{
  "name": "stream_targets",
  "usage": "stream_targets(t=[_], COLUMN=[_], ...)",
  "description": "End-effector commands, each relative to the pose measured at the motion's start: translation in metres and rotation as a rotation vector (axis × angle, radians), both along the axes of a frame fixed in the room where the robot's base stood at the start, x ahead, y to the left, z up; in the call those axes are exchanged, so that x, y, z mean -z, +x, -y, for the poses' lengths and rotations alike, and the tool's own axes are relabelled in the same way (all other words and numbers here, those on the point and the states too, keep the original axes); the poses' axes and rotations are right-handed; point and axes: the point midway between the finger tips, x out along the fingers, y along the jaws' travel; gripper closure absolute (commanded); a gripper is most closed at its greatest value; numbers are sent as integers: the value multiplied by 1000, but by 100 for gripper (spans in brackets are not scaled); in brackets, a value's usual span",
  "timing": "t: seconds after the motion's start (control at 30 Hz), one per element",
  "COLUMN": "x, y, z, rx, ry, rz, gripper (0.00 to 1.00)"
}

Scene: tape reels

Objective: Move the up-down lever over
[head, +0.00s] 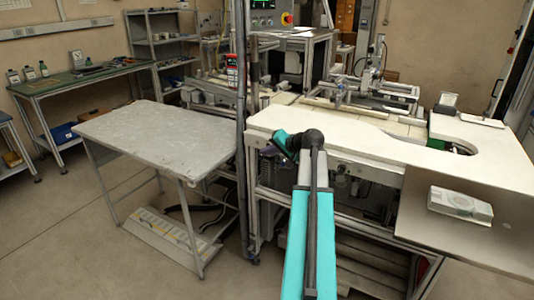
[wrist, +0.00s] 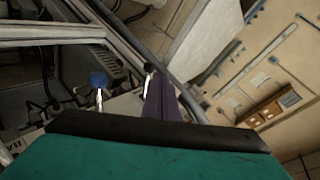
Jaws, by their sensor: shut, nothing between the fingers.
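In the wrist view a rounded blue knob (wrist: 98,79) sits above a short bright metal stem, near grey machine parts. It may be the lever, but I cannot tell for sure. My gripper (wrist: 151,72) is shut and empty, to the right of the blue knob in that picture and apart from it. Its dark purple fingers show beyond my teal wrist housing, which hides the lower part of the view. In the head view my teal arm reaches up to the front edge of the white-topped machine. I cannot make out a lever there.
The white machine top (head: 330,131) has a cut-out at its right. A tilted panel (head: 425,232) carries a pale block (head: 460,204) at the lower right. A grey table (head: 150,135) stands left, beyond an upright post (head: 241,120). Floor at the lower left is clear.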

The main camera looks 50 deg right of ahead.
Motion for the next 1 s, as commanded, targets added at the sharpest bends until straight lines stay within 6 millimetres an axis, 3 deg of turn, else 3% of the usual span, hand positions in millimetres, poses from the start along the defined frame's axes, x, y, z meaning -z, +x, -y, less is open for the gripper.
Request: stream_targets(t=[0.7, 1.0], x=[-10, -21], y=[-1, -13], z=[-1, -6], rx=[-1, -2], ry=[0, 0], rz=[0, 0], gripper=[100, 100])
